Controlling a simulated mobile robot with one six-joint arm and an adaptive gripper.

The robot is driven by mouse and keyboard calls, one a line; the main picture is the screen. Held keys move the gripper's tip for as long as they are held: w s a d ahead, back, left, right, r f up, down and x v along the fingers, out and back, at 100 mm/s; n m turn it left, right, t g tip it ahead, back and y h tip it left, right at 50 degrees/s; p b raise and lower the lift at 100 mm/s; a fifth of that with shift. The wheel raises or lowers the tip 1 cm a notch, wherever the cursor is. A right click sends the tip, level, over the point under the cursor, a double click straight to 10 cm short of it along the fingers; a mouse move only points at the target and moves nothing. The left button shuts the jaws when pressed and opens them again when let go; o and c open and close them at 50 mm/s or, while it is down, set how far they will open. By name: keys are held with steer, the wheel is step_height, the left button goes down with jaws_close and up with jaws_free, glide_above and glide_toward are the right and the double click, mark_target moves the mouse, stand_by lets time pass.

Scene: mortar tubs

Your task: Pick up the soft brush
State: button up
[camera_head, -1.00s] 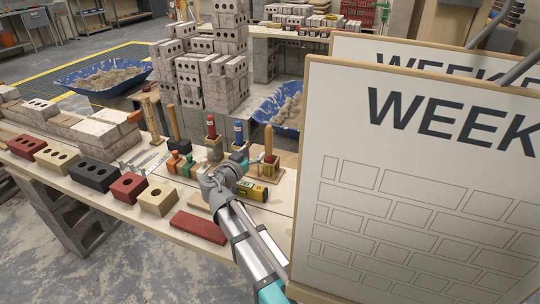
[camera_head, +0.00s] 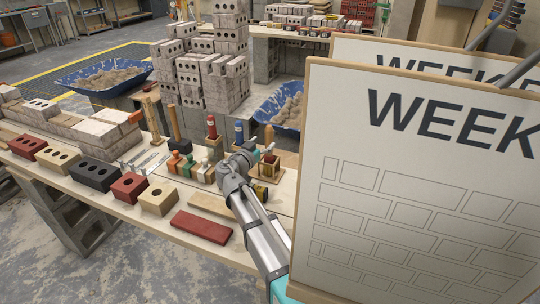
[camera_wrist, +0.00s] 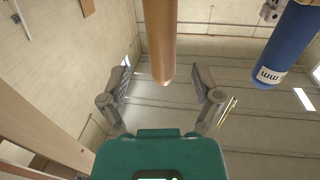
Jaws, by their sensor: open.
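A tool with an upright tan wooden handle (camera_head: 269,134) stands at the right end of the workbench, in a small wooden holder (camera_head: 270,170); I take it for the soft brush, but its bristles are not visible. My gripper (camera_head: 264,152) is beside it, partly hidden by my own wrist. In the wrist view, the tan handle (camera_wrist: 160,40) comes down from the top edge, its rounded end in line with the gap between my fingers. My gripper (camera_wrist: 163,90) is open there, with a finger on each side and clear space around the handle.
A blue-handled tool (camera_head: 239,133) stands just left; its blue handle (camera_wrist: 287,45) shows at the wrist view's right. A red-handled tool (camera_head: 212,128) is further left. Small coloured bottles (camera_head: 190,166), bricks (camera_head: 129,187) and a red slab (camera_head: 201,227) lie along the bench. A large board (camera_head: 415,180) blocks the right.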

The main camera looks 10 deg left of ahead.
mark_target(267, 138)
steer(key=shift+x, duration=2.2)
steer(key=shift+a+r, duration=0.15)
jaws_close()
